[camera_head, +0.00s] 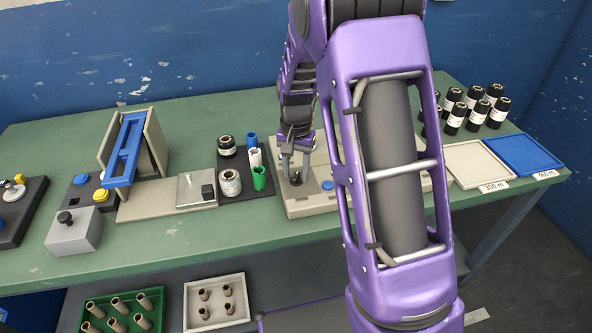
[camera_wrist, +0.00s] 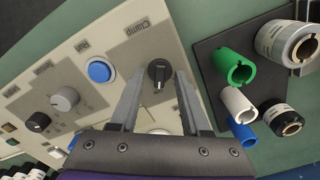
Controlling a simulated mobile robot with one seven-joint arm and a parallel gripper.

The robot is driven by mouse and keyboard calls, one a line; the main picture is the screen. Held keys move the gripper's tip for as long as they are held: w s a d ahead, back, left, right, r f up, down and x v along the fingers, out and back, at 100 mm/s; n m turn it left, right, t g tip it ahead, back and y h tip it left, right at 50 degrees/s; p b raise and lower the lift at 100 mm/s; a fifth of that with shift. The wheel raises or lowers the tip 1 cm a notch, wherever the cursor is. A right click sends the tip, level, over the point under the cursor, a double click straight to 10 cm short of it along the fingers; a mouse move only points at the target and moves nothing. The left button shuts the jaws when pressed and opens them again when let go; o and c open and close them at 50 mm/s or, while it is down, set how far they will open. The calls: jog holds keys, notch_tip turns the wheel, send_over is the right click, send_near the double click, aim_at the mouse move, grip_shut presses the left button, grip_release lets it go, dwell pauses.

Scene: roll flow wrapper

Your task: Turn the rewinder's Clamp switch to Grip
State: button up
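The rewinder's beige panel (camera_head: 318,203) sits on the green table, partly hidden behind my arm; it also shows in the wrist view (camera_wrist: 40,78). The black Clamp knob (camera_wrist: 159,72) is on this panel beside the printed word Clamp, with a pale pointer mark on its lower part. Its position labels are not readable. My gripper (camera_wrist: 159,79) points down at the knob, with one finger on each side and visible gaps between. The fingers are apart and hold nothing. In the head view my gripper (camera_head: 296,168) is over the panel's left part.
A blue button (camera_wrist: 100,69), a grey knob (camera_wrist: 65,99) and a smaller black knob (camera_wrist: 37,122) are on the same panel. Beside it, a dark rack (camera_wrist: 212,62) holds green (camera_wrist: 233,66), white (camera_wrist: 238,104) and blue (camera_wrist: 243,133) cores and black-and-white rolls.

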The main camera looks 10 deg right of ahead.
aim_at(296, 176)
jog(key=shift+r, duration=0.1)
notch_tip(296, 176, up, 17)
jog(key=p, duration=0.2)
dwell(0.4)
jog(key=shift+s+r, duration=0.1)
